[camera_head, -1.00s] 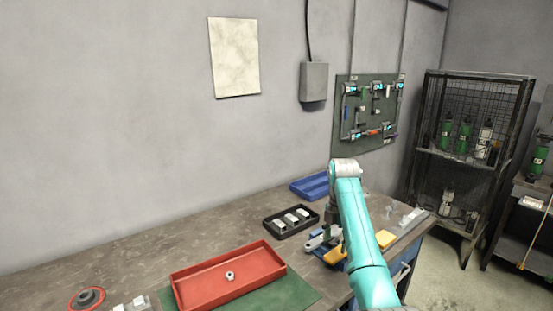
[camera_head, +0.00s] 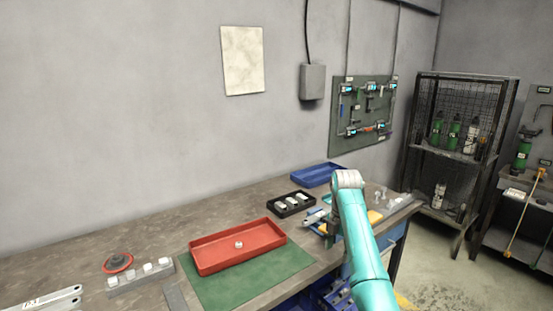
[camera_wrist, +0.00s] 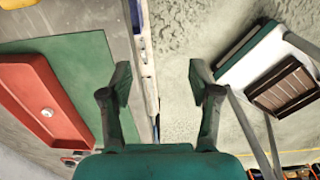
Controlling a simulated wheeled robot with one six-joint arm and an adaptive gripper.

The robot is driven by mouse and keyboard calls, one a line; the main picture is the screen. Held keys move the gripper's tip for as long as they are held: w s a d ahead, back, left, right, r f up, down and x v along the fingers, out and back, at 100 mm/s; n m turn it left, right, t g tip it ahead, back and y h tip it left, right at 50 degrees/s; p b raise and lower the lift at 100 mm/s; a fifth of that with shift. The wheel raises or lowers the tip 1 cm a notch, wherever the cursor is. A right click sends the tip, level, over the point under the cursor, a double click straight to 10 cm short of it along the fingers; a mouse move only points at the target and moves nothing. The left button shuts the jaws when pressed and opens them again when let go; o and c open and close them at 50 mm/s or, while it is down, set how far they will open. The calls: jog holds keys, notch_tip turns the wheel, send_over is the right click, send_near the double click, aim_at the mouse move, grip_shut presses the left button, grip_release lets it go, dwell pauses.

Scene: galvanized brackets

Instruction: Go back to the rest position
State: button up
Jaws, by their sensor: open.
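My gripper (camera_wrist: 161,85) shows in the wrist view with its two fingers spread apart and nothing between them. It hangs over the bench's front edge, with the bench on the left of that view and the floor on the right. The red tray (camera_head: 204,270) lies on the green mat (camera_head: 275,282) with one small pale metal part (camera_head: 239,244) inside. The tray also shows in the wrist view (camera_wrist: 20,85).
On the bench (camera_head: 160,232) stand a black tray (camera_head: 277,211) holding several pale parts, a blue tray (camera_head: 318,176), a grey block with white pieces (camera_head: 139,281) and a red round item (camera_head: 118,262). A wire-mesh shelf (camera_head: 460,150) stands at the right. Floor shows beyond the bench.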

jog(key=s+f+m+t, duration=0.2)
jog(key=s+f+m, duration=0.15)
jog(key=f, duration=0.95)
jog(key=s+f+m+t, duration=0.15)
jog(key=s+f, duration=0.35)
jog(key=f, duration=0.7)
jog(key=s+f+m+t, duration=0.2)
jog(key=s+f+m, duration=0.1)
jog(key=s+f, duration=0.5)
jog(key=s+f+m+t, duration=0.1)
jog(key=s+f+m, duration=0.35)
jog(key=s, duration=0.65)
jog(key=s+r+m+t, duration=0.2)
jog(key=s+m, duration=0.1)
jog(key=s, duration=0.8)
jog(key=s+r+m+t, duration=0.2)
jog(key=s+r, duration=0.1)
jog(key=s, duration=0.8)
jog(key=s+r+m+t, duration=0.2)
jog(key=s+r+m, duration=0.1)
jog(key=s+r, duration=0.5)
jog(key=s+r+m+t, duration=0.2)
jog(key=s+r+m, duration=0.2)
jog(key=s+r, duration=0.5)
notch_tip(320, 180, up, 6)
jog(key=shift+s+r, duration=0.15)
jog(key=shift+s, duration=0.05)
